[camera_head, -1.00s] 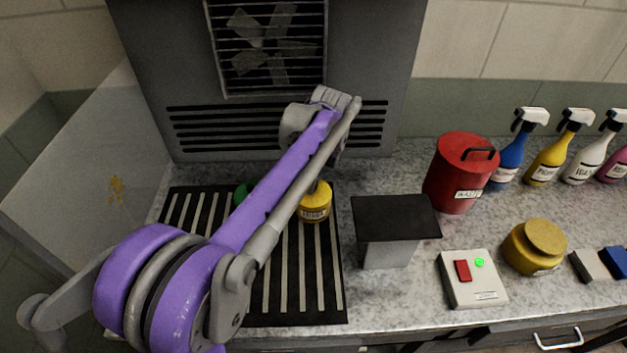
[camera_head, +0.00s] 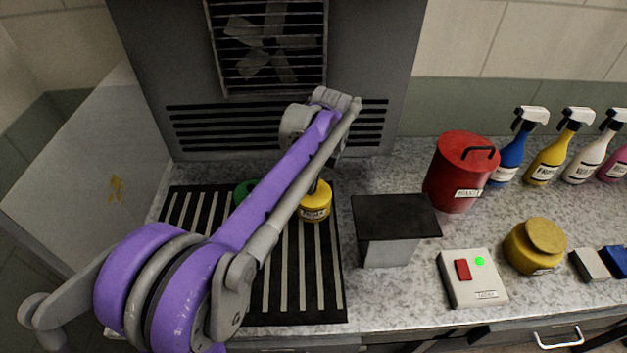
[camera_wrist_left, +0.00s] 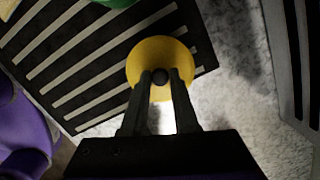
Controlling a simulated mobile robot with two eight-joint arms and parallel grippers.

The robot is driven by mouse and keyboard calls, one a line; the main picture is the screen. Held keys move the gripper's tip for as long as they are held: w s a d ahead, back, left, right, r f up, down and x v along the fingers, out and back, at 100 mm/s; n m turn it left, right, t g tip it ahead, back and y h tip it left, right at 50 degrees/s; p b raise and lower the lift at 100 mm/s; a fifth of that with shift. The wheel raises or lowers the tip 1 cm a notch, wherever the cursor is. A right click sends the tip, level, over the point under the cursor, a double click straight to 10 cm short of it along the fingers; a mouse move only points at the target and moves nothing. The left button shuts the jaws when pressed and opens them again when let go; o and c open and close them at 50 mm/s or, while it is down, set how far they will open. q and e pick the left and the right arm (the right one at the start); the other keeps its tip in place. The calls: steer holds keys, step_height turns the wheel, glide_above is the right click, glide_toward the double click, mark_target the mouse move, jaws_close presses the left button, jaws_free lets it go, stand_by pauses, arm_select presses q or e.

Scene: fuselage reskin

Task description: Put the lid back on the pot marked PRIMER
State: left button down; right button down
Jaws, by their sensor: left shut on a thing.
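The yellow pot (camera_head: 316,207) with a label, which I take to be the PRIMER pot, stands near the right side of the slatted black grate. Its yellow lid (camera_wrist_left: 150,57) with a dark round knob shows from above in the left wrist view. My left gripper (camera_wrist_left: 160,76) is shut on the knob of the lid. The lid covers the pot in that view, so I cannot tell whether it is fully seated. In the head view my left arm hides part of the pot and the gripper (camera_head: 319,186). My right gripper is in neither view.
The slatted grate (camera_head: 318,290) lies under a grey vented hood. A green pot (camera_head: 243,191) is partly hidden behind my arm. A dark-topped grey box (camera_head: 395,215), a red bin (camera_head: 461,172), a switch box (camera_head: 472,279) and another yellow pot (camera_head: 535,246) stand to the right.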

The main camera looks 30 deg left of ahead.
arm_select(q)
steer(key=shift+c, duration=0.6)
jaws_free()
steer(key=shift+r, duration=0.1)
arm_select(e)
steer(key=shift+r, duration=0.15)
arm_select(q)
steer(key=shift+r+p, duration=1.2)
steer(key=shift+r, duration=1.05)
steer(key=shift+r+p, duration=0.55)
steer(key=shift+r, duration=0.65)
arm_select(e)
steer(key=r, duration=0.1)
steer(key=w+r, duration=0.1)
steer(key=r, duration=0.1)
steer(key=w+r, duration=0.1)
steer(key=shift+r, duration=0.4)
arm_select(q)
jaws_close()
